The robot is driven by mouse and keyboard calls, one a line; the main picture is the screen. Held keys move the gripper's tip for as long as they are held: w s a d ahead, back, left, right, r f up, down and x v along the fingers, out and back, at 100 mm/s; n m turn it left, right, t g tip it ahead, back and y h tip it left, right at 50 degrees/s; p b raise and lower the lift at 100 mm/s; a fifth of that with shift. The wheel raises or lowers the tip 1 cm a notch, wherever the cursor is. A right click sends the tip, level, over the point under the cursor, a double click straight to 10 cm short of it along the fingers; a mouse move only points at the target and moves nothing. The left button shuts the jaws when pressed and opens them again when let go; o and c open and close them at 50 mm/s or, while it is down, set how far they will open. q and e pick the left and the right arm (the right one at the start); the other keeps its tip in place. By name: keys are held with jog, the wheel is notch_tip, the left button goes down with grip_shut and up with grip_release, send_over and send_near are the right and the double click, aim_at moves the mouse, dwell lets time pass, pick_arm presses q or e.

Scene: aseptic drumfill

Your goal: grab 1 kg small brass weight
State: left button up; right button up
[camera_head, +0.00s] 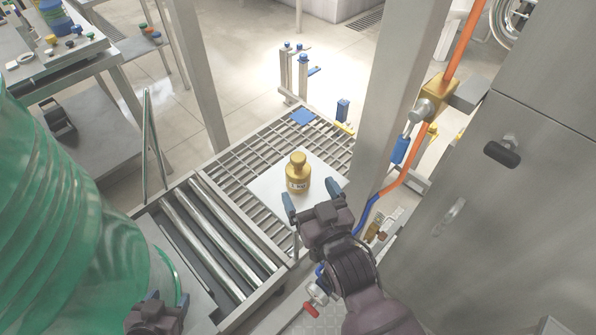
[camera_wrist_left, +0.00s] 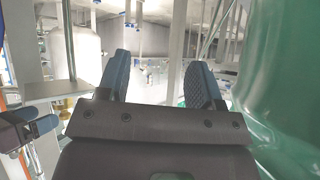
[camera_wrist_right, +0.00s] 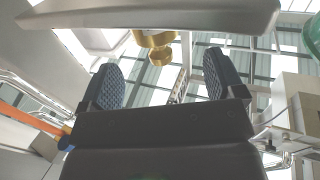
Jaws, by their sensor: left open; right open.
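The brass weight (camera_head: 298,182), a gold cylinder with a knob and a small label, stands upright on a white plate (camera_head: 268,190). My right gripper (camera_head: 312,199) is open and empty, just on the near side of the weight, not touching it as far as I can see. In the right wrist view, the weight (camera_wrist_right: 154,42) appears upside down beyond and between the open fingers (camera_wrist_right: 162,82). My left gripper (camera_head: 165,299) is at the bottom left beside the green drum. Its fingers (camera_wrist_left: 162,82) are apart with nothing between them in the left wrist view.
The plate lies on a metal grating (camera_head: 232,167). Rollers (camera_head: 215,240) adjoin it at left, and the large green drum (camera_head: 70,220) fills the left side. A steel post (camera_head: 385,110) with an orange hose and a grey cabinet (camera_head: 500,200) stand at right.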

aim_at(300, 170)
jog(key=shift+d+b+x, duration=0.2)
jog(key=shift+b+x, duration=0.2)
jog(key=shift+x, duration=2.8)
jog(key=shift+w, duration=0.1)
jog(key=shift+c, duration=0.2)
grip_shut()
jog(key=shift+r, duration=0.15)
